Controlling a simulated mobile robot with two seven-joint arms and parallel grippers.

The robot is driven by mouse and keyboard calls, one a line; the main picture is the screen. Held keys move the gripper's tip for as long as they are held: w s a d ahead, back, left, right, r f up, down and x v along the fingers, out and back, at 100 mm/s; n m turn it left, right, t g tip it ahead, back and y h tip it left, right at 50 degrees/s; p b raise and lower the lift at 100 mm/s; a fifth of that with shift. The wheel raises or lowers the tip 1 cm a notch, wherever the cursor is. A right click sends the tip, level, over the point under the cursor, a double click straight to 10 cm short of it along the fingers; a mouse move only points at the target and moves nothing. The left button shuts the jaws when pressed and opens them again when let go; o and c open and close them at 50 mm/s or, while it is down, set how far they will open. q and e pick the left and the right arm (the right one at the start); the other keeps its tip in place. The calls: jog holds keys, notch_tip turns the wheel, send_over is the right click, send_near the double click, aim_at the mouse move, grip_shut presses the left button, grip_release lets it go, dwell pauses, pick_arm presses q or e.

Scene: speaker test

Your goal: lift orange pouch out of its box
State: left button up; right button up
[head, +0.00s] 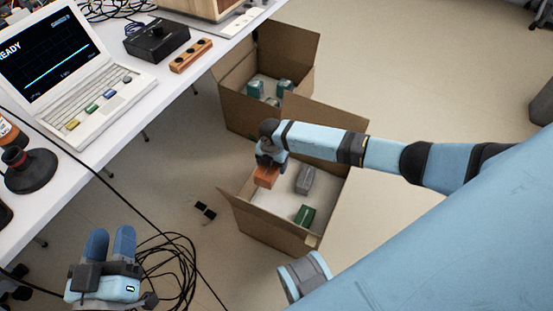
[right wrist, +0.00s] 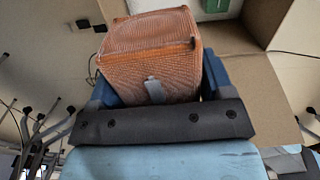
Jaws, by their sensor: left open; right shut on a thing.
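The orange pouch (head: 265,176) is at the left inner side of the near cardboard box (head: 262,234) in the head view. My right gripper (head: 269,163) is shut on it from above. In the right wrist view the pouch (right wrist: 150,50), with a woven-looking surface and a small grey tab, sits between my blue fingers. The head view does not clearly show how far the pouch is above the box floor. My left gripper (head: 111,238) is open and empty at the lower left, apart from the box.
A grey item (head: 305,180) and a green item (head: 305,216) lie in the same box. A second box (head: 238,110) with green items stands behind it. A white table with a laptop (head: 85,90) is at the left. Black cables (head: 170,268) lie on the floor beside my left gripper.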

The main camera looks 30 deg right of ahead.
notch_tip(320, 180, up, 8)
jog(key=p, duration=0.3)
jog(key=shift+f, duration=0.2)
pick_arm(q)
jog(key=s+a+f+g+y+p, duration=0.1)
jog(key=s+a+f+g+y, duration=0.1)
jog(key=f, duration=0.7)
jog(key=shift+s+a+g+y, duration=0.2)
jog(key=shift+a+g+y, duration=0.4)
jog(key=shift+a+g, duration=0.4)
pick_arm(e)
jog(key=shift+r, duration=0.95)
pick_arm(q)
jog(key=shift+d, duration=0.1)
